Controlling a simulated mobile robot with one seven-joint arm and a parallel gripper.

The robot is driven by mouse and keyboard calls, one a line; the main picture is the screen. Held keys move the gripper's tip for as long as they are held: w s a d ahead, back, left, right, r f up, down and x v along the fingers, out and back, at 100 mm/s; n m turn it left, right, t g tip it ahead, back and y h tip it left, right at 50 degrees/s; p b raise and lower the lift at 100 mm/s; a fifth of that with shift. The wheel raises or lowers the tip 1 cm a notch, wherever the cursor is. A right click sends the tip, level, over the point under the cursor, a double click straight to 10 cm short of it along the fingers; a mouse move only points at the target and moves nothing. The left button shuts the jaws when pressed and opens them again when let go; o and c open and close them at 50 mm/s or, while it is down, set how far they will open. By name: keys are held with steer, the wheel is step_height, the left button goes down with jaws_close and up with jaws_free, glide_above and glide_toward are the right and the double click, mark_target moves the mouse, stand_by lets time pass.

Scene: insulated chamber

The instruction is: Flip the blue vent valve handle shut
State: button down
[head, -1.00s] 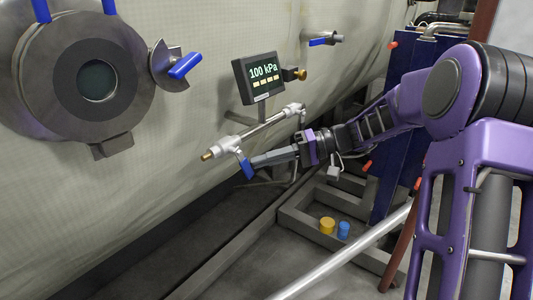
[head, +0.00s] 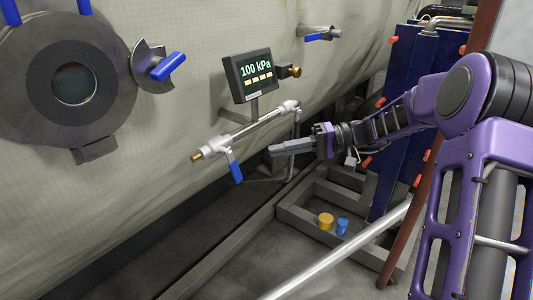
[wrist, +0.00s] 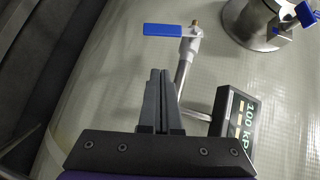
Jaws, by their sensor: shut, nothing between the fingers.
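The blue vent valve handle (head: 235,171) hangs down from a valve on a thin metal pipe (head: 245,132) with a brass end. It lies crosswise to that pipe. In the wrist view the handle (wrist: 162,30) points left from the valve, beyond my fingertips. My gripper (head: 272,150) is shut and empty, to the right of the handle with a clear gap in the head view. Its two dark fingers (wrist: 158,73) lie together in the wrist view, apart from the handle.
A display reading 100 kPa (head: 250,75) is mounted above the pipe. A round port (head: 75,85) with blue handles is at the left. Another blue-handled valve (head: 318,36) is higher up. A yellow cylinder (head: 325,221) and a blue one (head: 342,226) stand in a floor frame.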

steer(key=d+r, duration=0.1)
steer(key=d, duration=0.5)
steer(key=shift+w+r, duration=0.15)
steer(key=shift+w, duration=0.1)
